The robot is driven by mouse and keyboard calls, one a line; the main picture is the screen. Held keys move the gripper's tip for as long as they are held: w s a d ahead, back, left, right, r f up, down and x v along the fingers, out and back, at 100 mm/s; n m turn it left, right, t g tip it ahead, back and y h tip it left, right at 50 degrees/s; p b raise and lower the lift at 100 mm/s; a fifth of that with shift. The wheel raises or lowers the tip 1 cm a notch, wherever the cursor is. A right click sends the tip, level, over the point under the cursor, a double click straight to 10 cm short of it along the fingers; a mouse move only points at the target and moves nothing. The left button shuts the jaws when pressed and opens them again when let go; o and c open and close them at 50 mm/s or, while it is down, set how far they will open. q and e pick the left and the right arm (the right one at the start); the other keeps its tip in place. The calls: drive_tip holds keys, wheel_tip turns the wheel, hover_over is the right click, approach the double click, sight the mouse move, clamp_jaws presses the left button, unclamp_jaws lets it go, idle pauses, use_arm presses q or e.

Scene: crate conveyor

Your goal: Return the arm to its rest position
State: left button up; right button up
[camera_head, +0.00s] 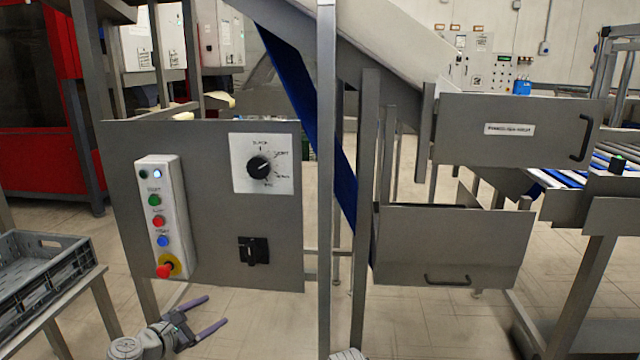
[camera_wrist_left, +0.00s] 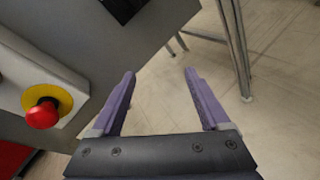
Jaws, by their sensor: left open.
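My left gripper (camera_head: 207,318) is low in the head view, below the grey control panel (camera_head: 215,200). Its two purple fingers are apart with nothing between them. In the left wrist view the open fingers (camera_wrist_left: 160,95) point toward the floor and a metal leg. The red emergency stop button (camera_wrist_left: 43,113) on its yellow ring is to the left of the fingers, apart from them. In the head view that button (camera_head: 165,271) sits at the bottom of the white button box (camera_head: 162,215). My right gripper is not in view.
A rotary dial (camera_head: 260,167) and a black switch (camera_head: 253,251) are on the panel. A grey crate (camera_head: 40,270) stands on a rack at the left. Metal posts (camera_head: 327,180) and a drawer-like box (camera_head: 450,245) are to the right. Open floor (camera_head: 270,325) lies below the panel.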

use_arm(q)
drive_tip(key=s+d+f+m+g+p, duration=0.1)
drive_tip(key=s+d+f+m+g, duration=0.35)
drive_tip(key=d+m, duration=0.45)
drive_tip(key=s+d+f+m+g+p, duration=0.1)
drive_tip(key=s+d+f+m+g, duration=0.2)
drive_tip(key=d+f+m+g, duration=0.5)
drive_tip(key=s+d+r+m+g+y+p, duration=0.1)
drive_tip(key=s+d+m+y, duration=0.25)
drive_tip(key=s+m, duration=0.25)
drive_tip(key=s+d+m+y+p, duration=0.1)
drive_tip(key=s+d+m+y, duration=0.1)
drive_tip(key=s+m+y, duration=0.3)
wheel_tip(320, 180, up, 37)
drive_tip(key=h+p, duration=0.1)
drive_tip(key=p, duration=3.6)
drive_tip(key=shift+s+m, duration=0.35)
drive_tip(key=shift+m, duration=0.05)
drive_tip(key=shift+d, duration=0.1)
